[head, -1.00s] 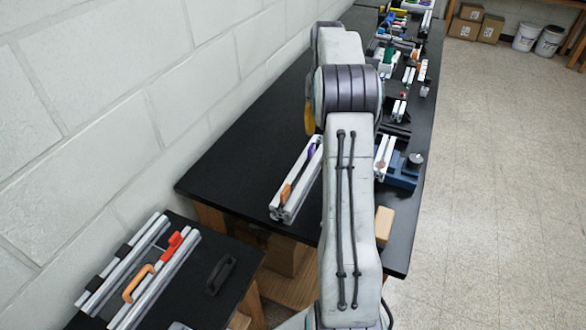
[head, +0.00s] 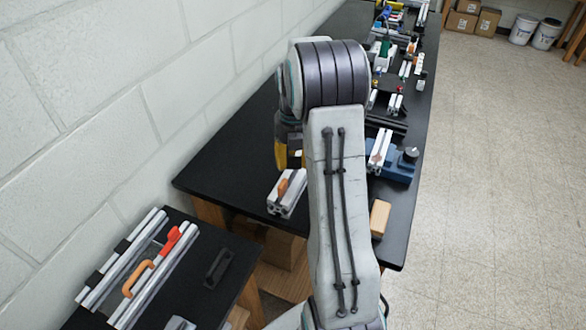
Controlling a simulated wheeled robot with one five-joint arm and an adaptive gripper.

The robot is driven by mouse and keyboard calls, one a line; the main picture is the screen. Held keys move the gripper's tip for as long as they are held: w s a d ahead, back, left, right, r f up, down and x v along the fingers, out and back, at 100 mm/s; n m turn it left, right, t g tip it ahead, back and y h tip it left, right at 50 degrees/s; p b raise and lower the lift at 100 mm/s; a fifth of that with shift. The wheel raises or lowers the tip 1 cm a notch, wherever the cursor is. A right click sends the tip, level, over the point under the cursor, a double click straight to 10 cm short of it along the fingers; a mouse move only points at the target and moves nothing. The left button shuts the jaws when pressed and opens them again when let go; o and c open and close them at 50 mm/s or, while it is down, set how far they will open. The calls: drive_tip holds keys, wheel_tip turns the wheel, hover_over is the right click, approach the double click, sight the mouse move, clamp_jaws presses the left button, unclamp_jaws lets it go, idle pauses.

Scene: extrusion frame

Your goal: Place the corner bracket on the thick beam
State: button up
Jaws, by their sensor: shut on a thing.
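My gripper (head: 283,156), yellow and dark, hangs below the arm's wrist, over the far part of the thick beam in this view. It is shut on a small piece, taken to be the corner bracket, which is mostly hidden; only a small pale patch shows by the jaws. The thick beam (head: 291,205) is a pale slotted extrusion lying near the front of the long black table.
A blue vise (head: 398,170) holding pale bars stands right of my arm, with a wooden block (head: 380,217) nearer. A low black table (head: 225,246) at left bears bars, orange and red pieces and a black handle. Black tabletop left of the beam is clear.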

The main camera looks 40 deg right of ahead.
sight(293, 180)
drive_tip(key=shift+f+p, duration=0.4)
drive_tip(key=shift+f, duration=1.65)
drive_tip(key=shift+f, duration=0.1)
drive_tip(key=shift+f, duration=0.1)
drive_tip(key=o, duration=1.2)
